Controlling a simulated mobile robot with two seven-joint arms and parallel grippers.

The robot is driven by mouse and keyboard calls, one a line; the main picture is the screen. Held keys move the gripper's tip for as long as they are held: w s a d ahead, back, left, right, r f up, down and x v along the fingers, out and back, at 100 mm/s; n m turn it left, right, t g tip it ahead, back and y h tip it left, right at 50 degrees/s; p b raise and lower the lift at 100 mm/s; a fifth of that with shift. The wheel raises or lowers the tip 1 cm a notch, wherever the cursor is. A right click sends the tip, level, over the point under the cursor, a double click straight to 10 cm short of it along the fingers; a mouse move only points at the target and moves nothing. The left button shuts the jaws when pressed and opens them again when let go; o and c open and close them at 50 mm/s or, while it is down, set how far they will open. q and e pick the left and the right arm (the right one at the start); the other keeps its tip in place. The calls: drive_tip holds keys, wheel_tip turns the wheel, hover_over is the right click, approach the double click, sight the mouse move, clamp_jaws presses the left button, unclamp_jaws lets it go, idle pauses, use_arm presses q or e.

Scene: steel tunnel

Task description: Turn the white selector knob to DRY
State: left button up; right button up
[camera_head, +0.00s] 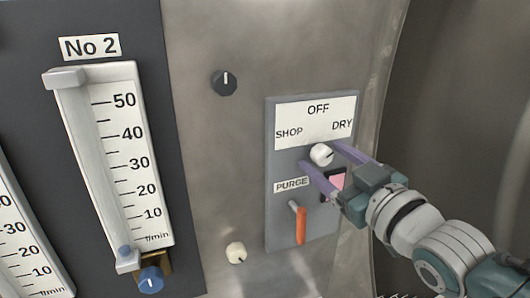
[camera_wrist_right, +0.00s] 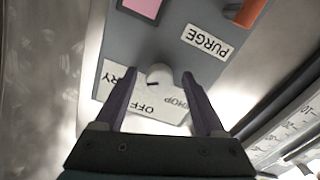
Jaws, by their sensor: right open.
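The white selector knob (camera_head: 321,154) is on a grey panel (camera_head: 271,150), below a white label reading OFF, SHOP and DRY (camera_head: 316,122). Its short dark mark is on its right side in the head view, toward the DRY side. In the right wrist view the knob (camera_wrist_right: 159,76) sits between the purple fingers. My right gripper (camera_head: 320,156) is open, with one finger on each side of the knob. I cannot tell whether either finger touches it. The right wrist view shows the gripper (camera_wrist_right: 162,77) with gaps beside the knob. My left gripper is not in view.
Below the knob are a PURGE label (camera_head: 291,185), an orange lever (camera_head: 301,225) and a pink square (camera_head: 337,181), partly covered by my gripper. A black knob (camera_head: 224,82) and a cream knob (camera_head: 236,252) are on the steel wall. A No 2 flow gauge (camera_head: 110,160) stands left.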

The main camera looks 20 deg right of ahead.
clamp_jaws()
idle(0.6)
